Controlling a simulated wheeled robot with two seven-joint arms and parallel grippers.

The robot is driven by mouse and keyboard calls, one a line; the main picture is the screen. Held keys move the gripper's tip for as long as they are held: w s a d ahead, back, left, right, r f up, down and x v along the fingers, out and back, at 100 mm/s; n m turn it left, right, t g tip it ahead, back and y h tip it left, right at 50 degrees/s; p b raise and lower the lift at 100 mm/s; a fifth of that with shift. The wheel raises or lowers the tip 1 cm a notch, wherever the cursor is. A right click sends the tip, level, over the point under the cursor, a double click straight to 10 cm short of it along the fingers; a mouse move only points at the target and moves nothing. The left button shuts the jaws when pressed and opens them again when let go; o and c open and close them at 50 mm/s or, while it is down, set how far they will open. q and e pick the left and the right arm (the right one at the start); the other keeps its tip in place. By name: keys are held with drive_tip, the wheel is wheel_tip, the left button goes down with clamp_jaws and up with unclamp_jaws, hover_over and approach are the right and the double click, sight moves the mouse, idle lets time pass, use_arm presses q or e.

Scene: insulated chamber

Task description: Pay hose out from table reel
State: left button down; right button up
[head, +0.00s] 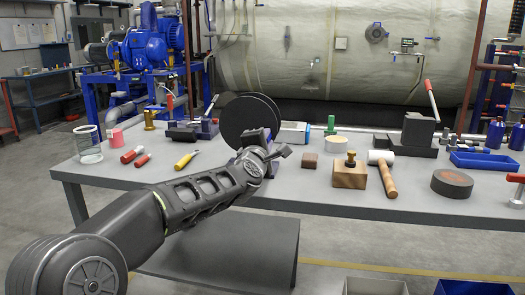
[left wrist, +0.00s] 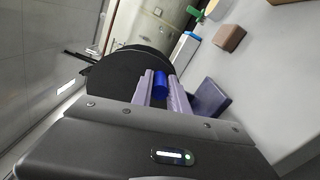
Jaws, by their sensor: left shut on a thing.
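The table reel (head: 245,118) is a pair of large black discs standing upright at the back middle of the grey table. In the left wrist view the reel (left wrist: 125,75) fills the upper middle, just beyond my fingers. My left gripper (head: 252,143) is in front of the reel, its fingertips largely hidden by its own wrist in the head view. In the left wrist view my left gripper (left wrist: 160,88) is shut on a small blue cylinder (left wrist: 160,80) at the reel's near side. I cannot tell whether this is the hose end. My right gripper is out of view.
On the grey table (head: 300,195), a brown block (head: 310,161), a wooden block (head: 350,176), a mallet (head: 388,180) and a dark round disc (head: 452,183) lie to the right. A yellow-handled tool (head: 184,161) and a glass jar (head: 89,145) are left.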

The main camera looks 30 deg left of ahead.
use_arm(q)
drive_tip(key=n, duration=0.1)
drive_tip(key=r+n, duration=0.1)
drive_tip(key=shift+d+r+n, duration=0.2)
drive_tip(key=shift+n, duration=0.2)
drive_tip(key=shift+r+n+b, duration=0.4)
drive_tip(key=shift+r+n, duration=0.3)
drive_tip(key=shift+n, duration=0.5)
drive_tip(key=c, duration=1.3)
unclamp_jaws()
drive_tip(key=v, duration=0.7)
drive_tip(key=shift+s, duration=0.3)
